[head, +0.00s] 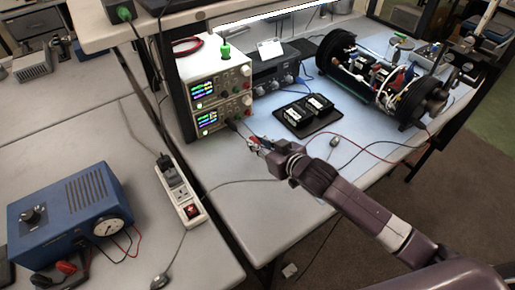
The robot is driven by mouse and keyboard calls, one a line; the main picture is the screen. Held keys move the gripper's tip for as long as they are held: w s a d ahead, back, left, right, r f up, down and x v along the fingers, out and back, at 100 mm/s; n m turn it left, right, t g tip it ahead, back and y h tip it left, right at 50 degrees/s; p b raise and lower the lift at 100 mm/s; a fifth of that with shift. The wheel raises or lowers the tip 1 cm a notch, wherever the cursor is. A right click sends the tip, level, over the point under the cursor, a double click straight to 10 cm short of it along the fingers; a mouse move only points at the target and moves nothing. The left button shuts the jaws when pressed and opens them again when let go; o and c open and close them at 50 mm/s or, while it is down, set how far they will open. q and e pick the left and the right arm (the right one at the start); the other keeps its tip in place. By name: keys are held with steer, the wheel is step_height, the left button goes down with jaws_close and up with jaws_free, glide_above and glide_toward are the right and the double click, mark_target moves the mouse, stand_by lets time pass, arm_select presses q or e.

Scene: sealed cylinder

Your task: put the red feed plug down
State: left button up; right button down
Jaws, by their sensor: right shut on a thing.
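My right gripper (257,144) reaches in from the right, over the bench just in front of the stacked power supplies. My left gripper is not in view.
Two stacked power supplies (216,85) stand behind the gripper. A dark tray (325,122) with black modules lies to the right. An opened cylinder (385,78) with wiring is farther right. A power strip (184,192) and a blue meter box (70,215) are left. Bare bench (235,215) lies in front.

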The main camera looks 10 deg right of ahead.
mark_target(258, 156)
step_height(258, 156, down, 3)
steer(key=shift+f, duration=0.1)
steer(key=shift+s+f, duration=0.1)
steer(key=shift+f, duration=0.45)
